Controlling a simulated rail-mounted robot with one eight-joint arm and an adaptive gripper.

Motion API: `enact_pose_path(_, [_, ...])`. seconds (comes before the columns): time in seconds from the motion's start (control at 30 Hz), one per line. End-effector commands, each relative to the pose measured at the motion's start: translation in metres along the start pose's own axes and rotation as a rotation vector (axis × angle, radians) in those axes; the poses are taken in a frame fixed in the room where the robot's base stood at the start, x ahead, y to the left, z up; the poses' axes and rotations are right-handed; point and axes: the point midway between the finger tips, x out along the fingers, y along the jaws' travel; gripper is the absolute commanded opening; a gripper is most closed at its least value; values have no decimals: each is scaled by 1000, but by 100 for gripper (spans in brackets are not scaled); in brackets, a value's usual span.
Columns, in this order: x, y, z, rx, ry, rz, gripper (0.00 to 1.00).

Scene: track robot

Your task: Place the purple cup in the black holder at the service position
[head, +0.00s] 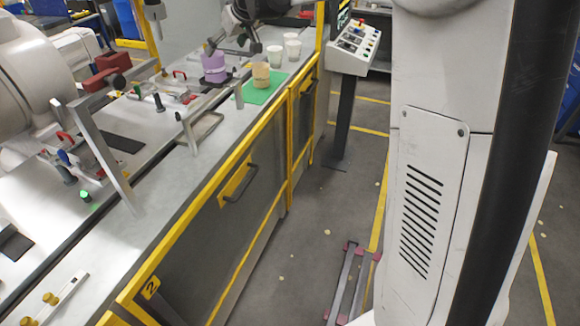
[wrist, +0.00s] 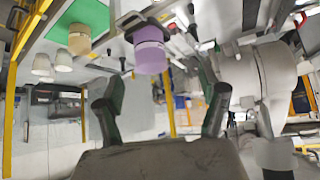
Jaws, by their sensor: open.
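The purple cup (head: 214,67) stands upright on the bench, at a flat black piece (head: 206,83) that looks like the black holder. In the wrist view, which is turned upside down, the purple cup (wrist: 150,52) shows with the black holder (wrist: 129,21) at its base. The cup appears seated there, but its exact fit is hidden. My gripper (head: 236,42) is just behind the cup in the head view. The wrist view shows my gripper (wrist: 160,98) with its fingers wide apart and empty. The cup lies beyond the fingertips, apart from them.
A tan cup (head: 261,75) stands on a green mat (head: 278,85) right of the purple cup. Two white cups (head: 275,55) (head: 292,47) stand behind it. Fixtures and metal posts (head: 104,155) line the bench to the left. A control panel (head: 352,45) stands beyond the bench end.

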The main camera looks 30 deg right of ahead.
Motion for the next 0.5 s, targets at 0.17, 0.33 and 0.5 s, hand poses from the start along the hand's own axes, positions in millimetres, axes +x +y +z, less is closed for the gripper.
enact_pose_path(0.17, [-54, -32, 39, 33, -27, 22, 74])
enact_pose_path(0.33, [-98, -59, 83, 66, -51, 46, 74])
enact_pose_path(0.5, [-136, -83, 134, 98, -73, 73, 74])
